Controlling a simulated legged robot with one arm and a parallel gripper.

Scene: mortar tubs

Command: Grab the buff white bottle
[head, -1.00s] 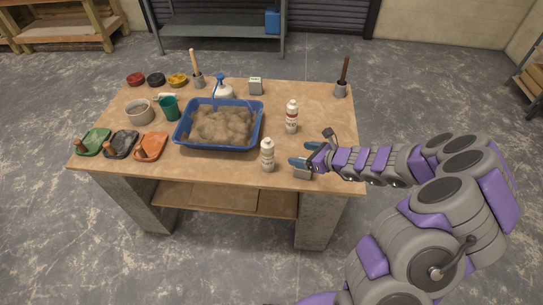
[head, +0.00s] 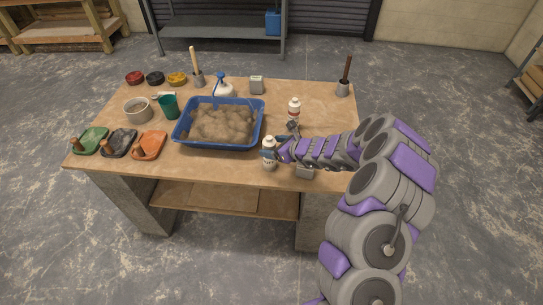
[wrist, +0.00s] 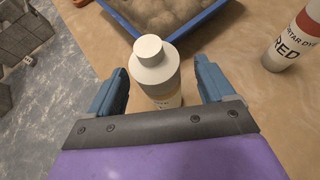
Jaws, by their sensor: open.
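The buff white bottle (head: 268,160) stands upright near the front edge of the table, right of the blue tub. In the wrist view the white-capped bottle (wrist: 155,72) stands between the two blue fingers of my gripper (wrist: 163,88). The fingers are apart, with a gap on each side of the bottle. Its label is mostly hidden by the gripper's front plate. In the head view my gripper (head: 275,148) is at the bottle's upper part and partly covers it.
A second white bottle with a red label reading RED (wrist: 290,45) stands behind and to the right; it also shows in the head view (head: 294,108). The blue tub (head: 180,136) of mortar is close on the left.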

